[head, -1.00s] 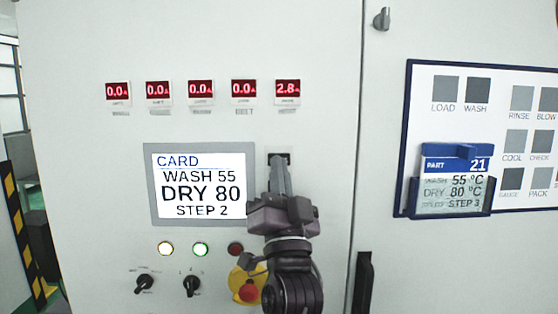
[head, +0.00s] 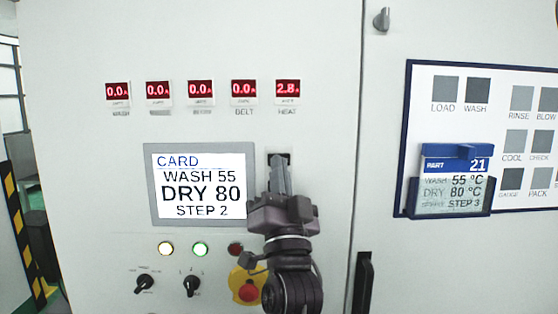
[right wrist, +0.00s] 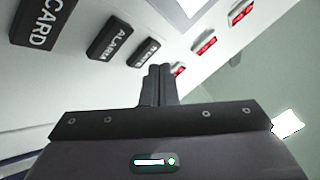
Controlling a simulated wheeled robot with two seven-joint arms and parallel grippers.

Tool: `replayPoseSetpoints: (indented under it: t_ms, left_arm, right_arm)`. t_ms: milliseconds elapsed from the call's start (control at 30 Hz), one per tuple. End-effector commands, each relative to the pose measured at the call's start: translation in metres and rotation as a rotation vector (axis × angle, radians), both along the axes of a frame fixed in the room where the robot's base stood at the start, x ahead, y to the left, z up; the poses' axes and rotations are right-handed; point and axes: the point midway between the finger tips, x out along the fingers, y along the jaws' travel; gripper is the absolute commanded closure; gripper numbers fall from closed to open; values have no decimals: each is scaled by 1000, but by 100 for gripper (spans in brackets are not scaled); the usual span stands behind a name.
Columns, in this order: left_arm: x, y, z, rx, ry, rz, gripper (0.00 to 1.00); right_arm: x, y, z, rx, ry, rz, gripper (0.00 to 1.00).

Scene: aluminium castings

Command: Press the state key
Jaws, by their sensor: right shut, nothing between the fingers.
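The state key (right wrist: 140,52) is a small dark key with white letters, blurred, on the pale panel in the right wrist view. It sits in a row after the ALARM key (right wrist: 109,38) and the CARD key (right wrist: 42,20). My right gripper (right wrist: 160,70) is shut and empty, its fingertips close beside the state key; I cannot tell whether they touch it. In the head view my right gripper (head: 278,160) is in front of the key strip to the right of the screen and hides most of it. My left gripper is not in view.
The screen (head: 201,184) reads CARD, WASH 55, DRY 80, STEP 2. Below are lamps, knobs and a red stop button (head: 249,292) on yellow, close to my right arm. A card holder (head: 450,205) hangs on the board at right, its card reading STEP 3.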

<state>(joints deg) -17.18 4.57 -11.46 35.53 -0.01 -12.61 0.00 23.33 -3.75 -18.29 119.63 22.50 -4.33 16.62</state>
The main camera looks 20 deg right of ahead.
Motion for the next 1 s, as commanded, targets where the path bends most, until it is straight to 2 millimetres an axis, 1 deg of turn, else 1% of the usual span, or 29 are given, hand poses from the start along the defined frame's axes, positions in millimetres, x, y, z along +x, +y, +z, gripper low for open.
replayPoseSetpoints:
  t_ms: [133,567,1000]
  left_arm:
    - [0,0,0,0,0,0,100]
    - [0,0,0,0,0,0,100]
    - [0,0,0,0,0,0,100]
  right_arm:
    - [5,-1,0,0,0,0,100]
    - [6,-2,0,0,0,0,100]
    - [11,-3,0,0,0,0,100]
